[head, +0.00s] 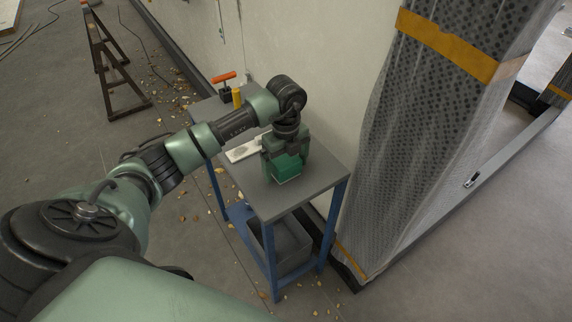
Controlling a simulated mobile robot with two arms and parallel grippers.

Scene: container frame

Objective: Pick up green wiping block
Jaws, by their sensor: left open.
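The green wiping block (287,168) sits on the grey top of a small blue-framed table (312,187). My left gripper (284,156) points down right over the block, with its open fingers at or around it. I cannot tell whether the fingers touch it, because the gripper hides the block's upper part. My right gripper is not in view.
A white object (243,151) lies on the table left of my gripper. A yellow cylinder (237,98) and an orange-handled tool (224,80) stand at its far end. The wall and a plastic-wrapped column (415,130) rise close on the right. A grey bin (283,246) is on the lower shelf.

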